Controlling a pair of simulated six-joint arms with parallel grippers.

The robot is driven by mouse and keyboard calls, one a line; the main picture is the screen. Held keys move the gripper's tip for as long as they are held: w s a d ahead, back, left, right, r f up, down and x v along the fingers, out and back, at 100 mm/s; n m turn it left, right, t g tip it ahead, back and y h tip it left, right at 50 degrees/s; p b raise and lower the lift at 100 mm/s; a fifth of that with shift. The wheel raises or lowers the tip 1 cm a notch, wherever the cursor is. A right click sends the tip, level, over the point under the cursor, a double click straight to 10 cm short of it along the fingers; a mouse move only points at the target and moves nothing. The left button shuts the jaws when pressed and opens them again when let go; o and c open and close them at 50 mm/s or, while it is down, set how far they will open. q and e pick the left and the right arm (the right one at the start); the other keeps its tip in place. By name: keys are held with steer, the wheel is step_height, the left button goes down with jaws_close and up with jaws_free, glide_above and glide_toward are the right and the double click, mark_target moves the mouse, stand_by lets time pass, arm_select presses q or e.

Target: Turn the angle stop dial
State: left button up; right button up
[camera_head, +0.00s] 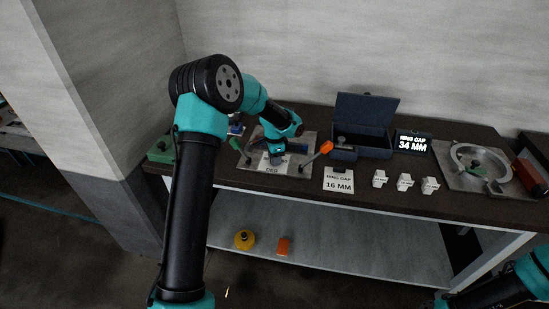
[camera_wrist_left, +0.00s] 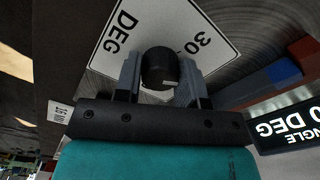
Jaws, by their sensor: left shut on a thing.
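The angle stop dial (camera_wrist_left: 160,68) is a black round knob with a pale mark, on a white plate with "30" and "DEG" (camera_wrist_left: 215,35) in the left wrist view. My left gripper (camera_wrist_left: 160,80) has one finger on each side of the knob and is shut on it. In the head view my left gripper (camera_head: 277,153) reaches down onto the metal bender plate (camera_head: 243,145), and it hides the dial. The DEG lettering (camera_head: 271,170) shows just in front of it. My right arm enters at the lower right of the head view; its gripper is not seen.
An orange-handled lever (camera_head: 326,147) stands right of the gripper. An open blue box (camera_head: 362,140), a "RING GAP 16 MM" card (camera_head: 339,180), several white blocks (camera_head: 404,182) and a metal ring fixture (camera_head: 480,160) lie further right. In the wrist view an angle display (camera_wrist_left: 290,122) is close by.

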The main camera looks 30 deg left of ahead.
arm_select(q)
steer(key=m, duration=0.5)
steer(key=shift+m, duration=0.4)
steer(key=o, duration=0.9)
step_height(320, 180, up, 17)
steer(key=shift+r, duration=0.2)
stand_by(0.4)
